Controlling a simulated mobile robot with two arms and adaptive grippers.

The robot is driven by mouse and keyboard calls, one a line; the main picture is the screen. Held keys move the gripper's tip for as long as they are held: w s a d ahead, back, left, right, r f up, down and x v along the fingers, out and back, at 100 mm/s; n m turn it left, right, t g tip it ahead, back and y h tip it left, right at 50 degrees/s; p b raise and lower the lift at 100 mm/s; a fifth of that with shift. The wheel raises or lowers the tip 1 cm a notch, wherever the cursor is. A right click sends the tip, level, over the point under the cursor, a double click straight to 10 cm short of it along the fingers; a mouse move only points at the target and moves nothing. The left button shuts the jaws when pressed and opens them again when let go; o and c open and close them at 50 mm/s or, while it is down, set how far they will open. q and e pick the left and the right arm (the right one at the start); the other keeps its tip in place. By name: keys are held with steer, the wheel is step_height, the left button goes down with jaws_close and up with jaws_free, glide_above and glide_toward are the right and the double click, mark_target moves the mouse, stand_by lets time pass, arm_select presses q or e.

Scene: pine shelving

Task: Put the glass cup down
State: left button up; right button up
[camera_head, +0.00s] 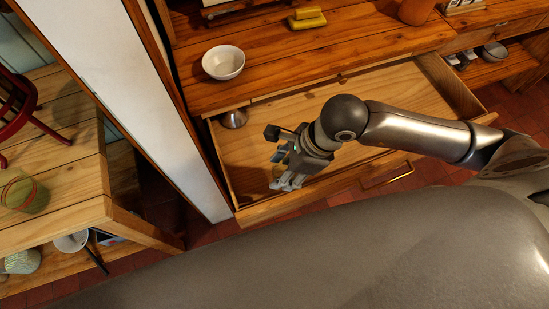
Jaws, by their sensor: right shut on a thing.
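My right gripper (283,166) reaches in from the right and hangs over the open wooden drawer (395,100), near its front left part. It is shut on a small pale, clear thing at its fingertips, which seems to be the glass cup (287,184). The fingers and the small size hide most of its shape. I cannot tell whether it touches the drawer floor. My left gripper is out of view.
A small metal vessel (234,119) lies in the drawer's back left corner. A white bowl (223,62) and a yellow object (307,18) are on the counter above. A greenish glass (25,195) stands on the left table. The drawer's right part is clear.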

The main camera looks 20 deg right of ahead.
steer(key=w+f, duration=0.2)
steer(key=w+f+p, duration=0.1)
steer(key=w+f, duration=0.1)
steer(key=w, duration=0.1)
steer(key=w+f+p, duration=0.1)
steer(key=w+f, duration=0.1)
steer(key=w, duration=0.1)
steer(key=shift+d+f, duration=0.15)
steer(key=shift+f, duration=0.2)
step_height(320, 180, down, 3)
steer(key=shift+r+p, duration=0.15)
steer(key=shift+p, duration=0.4)
steer(key=shift+f, duration=0.35)
steer(key=shift+f, duration=0.1)
steer(key=o, duration=1)
